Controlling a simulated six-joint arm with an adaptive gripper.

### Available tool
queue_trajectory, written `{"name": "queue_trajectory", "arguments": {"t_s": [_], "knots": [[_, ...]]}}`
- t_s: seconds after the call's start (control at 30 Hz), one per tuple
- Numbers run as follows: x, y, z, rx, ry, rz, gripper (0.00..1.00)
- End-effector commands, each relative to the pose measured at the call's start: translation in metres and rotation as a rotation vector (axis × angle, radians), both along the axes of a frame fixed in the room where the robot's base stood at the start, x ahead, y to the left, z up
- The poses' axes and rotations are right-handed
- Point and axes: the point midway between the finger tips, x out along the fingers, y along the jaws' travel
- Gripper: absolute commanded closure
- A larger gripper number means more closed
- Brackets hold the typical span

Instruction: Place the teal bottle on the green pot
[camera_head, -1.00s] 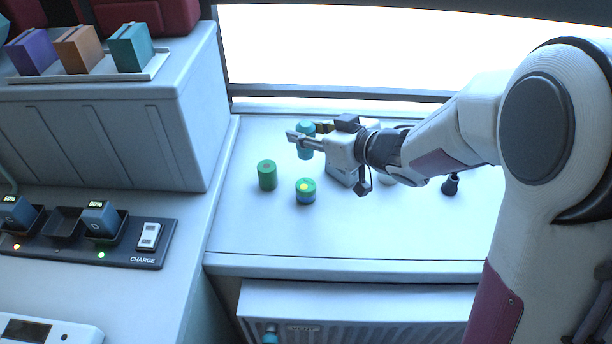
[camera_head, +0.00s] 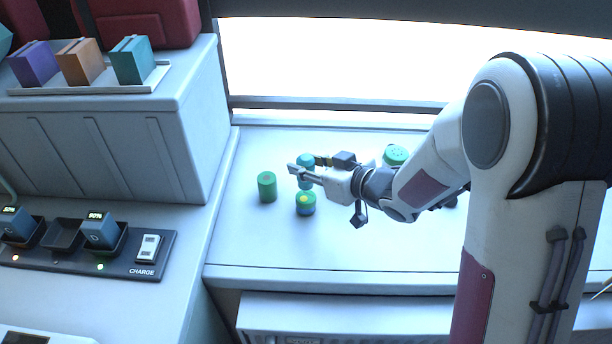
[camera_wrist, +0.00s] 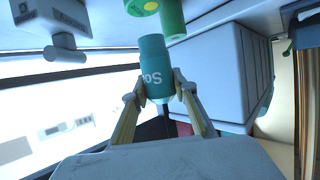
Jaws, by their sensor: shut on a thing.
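The teal bottle (camera_head: 306,160) is between the fingers of my gripper (camera_head: 300,171), which is shut on it. In the wrist view the bottle (camera_wrist: 153,62) shows white lettering between both fingertips (camera_wrist: 157,92). Whether its base touches the counter is hard to tell. A plain green pot (camera_head: 267,187) stands on the counter left of the bottle, apart from it; it also shows in the wrist view (camera_wrist: 173,18).
A large grey cabinet (camera_head: 150,140) bounds the counter (camera_head: 300,252) on the left. The window lies behind. The counter's front strip is clear.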

Motion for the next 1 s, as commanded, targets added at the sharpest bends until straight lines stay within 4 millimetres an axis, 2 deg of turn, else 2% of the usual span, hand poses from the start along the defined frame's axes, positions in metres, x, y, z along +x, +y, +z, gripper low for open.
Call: {"name": "queue_trajectory", "arguments": {"t_s": [0.5, 1.0], "knots": [[0.0, 0.0, -0.035, 0.0, 0.001, 0.0, 0.95], [0.0, 0.0, -0.04, 0.0, 0.001, -0.001, 0.95]]}}
